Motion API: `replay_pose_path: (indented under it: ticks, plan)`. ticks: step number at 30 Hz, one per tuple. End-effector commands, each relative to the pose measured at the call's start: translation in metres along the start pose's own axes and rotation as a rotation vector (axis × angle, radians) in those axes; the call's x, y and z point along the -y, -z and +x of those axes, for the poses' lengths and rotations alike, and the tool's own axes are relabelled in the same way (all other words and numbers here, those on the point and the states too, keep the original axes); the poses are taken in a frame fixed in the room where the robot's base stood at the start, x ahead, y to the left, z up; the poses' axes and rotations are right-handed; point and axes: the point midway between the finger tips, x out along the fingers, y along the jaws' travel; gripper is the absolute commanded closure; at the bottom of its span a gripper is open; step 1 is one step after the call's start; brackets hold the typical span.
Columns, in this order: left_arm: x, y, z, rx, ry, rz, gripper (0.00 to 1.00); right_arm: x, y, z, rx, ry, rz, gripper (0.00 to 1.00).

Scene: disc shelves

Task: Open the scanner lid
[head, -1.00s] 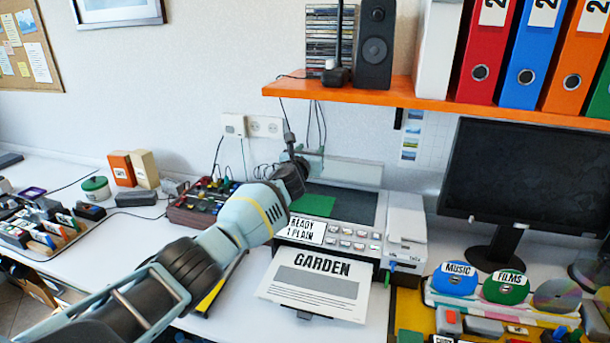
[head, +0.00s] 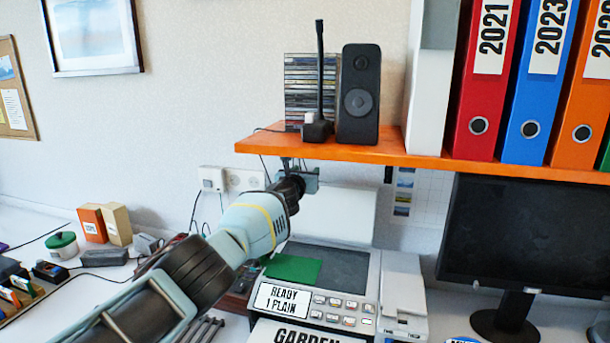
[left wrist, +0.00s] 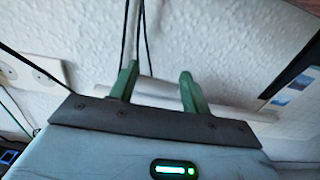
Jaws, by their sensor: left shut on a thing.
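The scanner (head: 330,258) stands on the desk with its dark glass bare except for a green sheet (head: 293,268). Its pale lid (head: 338,215) stands raised at the back, close to upright, against the wall. My left gripper (head: 304,180) is at the lid's upper left edge, just under the orange shelf. In the left wrist view, its two green fingers (left wrist: 157,88) are on a pale bar, which seems to be the lid's edge (left wrist: 155,92). The exact contact is small in the head view. My right gripper is not in view.
The orange shelf (head: 330,151) is close above my left gripper and bears a speaker (head: 358,100), CD cases and binders. A dark monitor (head: 530,235) stands at the right. A printed sheet (head: 300,333) lies in front of the scanner. Cables hang on the wall.

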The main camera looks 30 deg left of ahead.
Motion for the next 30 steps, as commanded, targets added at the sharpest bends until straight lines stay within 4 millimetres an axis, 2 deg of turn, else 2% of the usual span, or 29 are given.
replay_pose_path:
  ticks: [1, 13, 14, 18, 30]
  plan:
    - [-0.001, -0.010, 0.000, 0.012, 0.000, -0.001, 0.94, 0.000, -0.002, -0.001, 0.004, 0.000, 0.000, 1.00]
    - [0.000, -0.011, 0.000, 0.014, 0.001, -0.003, 0.94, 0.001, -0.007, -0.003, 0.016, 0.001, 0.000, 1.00]
    - [0.000, -0.011, 0.000, 0.014, 0.001, -0.003, 0.50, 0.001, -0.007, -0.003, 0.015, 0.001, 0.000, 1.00]
    - [0.000, -0.009, 0.000, 0.010, 0.001, -0.002, 0.32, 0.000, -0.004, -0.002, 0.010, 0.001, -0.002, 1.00]
    - [0.000, -0.004, -0.002, 0.004, 0.000, 0.000, 0.31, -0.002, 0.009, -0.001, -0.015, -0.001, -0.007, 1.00]
